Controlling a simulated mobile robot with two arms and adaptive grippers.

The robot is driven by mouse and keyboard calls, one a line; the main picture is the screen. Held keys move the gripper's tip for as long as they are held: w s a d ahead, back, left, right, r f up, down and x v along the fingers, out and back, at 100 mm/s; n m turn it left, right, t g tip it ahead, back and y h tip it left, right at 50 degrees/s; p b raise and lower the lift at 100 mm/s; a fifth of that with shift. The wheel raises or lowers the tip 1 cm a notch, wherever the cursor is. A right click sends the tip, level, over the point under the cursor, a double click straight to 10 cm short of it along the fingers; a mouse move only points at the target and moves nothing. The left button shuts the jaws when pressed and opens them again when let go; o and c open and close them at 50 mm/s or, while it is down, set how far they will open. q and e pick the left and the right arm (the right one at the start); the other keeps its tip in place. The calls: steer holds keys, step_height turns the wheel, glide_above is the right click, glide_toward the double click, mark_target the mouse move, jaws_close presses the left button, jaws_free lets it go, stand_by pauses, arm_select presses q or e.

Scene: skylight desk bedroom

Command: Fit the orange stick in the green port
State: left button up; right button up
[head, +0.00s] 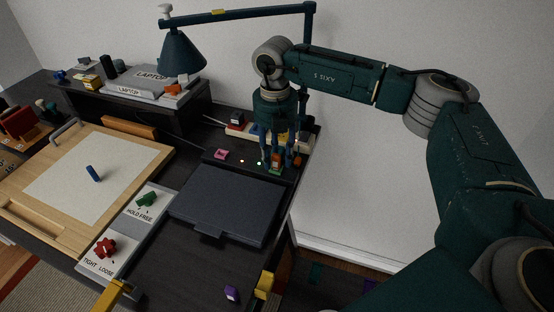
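My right gripper (277,164) points straight down over the back right of the desk, beside the power strip. A small orange piece (277,159), which looks like the orange stick, shows between its fingers, directly above a small green piece (276,171) that looks like the green port. The fingers partly hide both. I cannot tell whether the fingers press on the stick or how far it is in the port. My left gripper is not in view.
A closed dark laptop-like case (225,205) lies in front of the gripper. A pink stick (221,154) lies left of it. A white power strip (240,134) runs behind. A purple piece (231,293) and yellow block (264,284) sit at the front. A lamp (183,54) stands at the back.

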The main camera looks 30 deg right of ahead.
step_height(320, 180, up, 10)
steer(key=shift+a, duration=0.1)
stand_by(0.6)
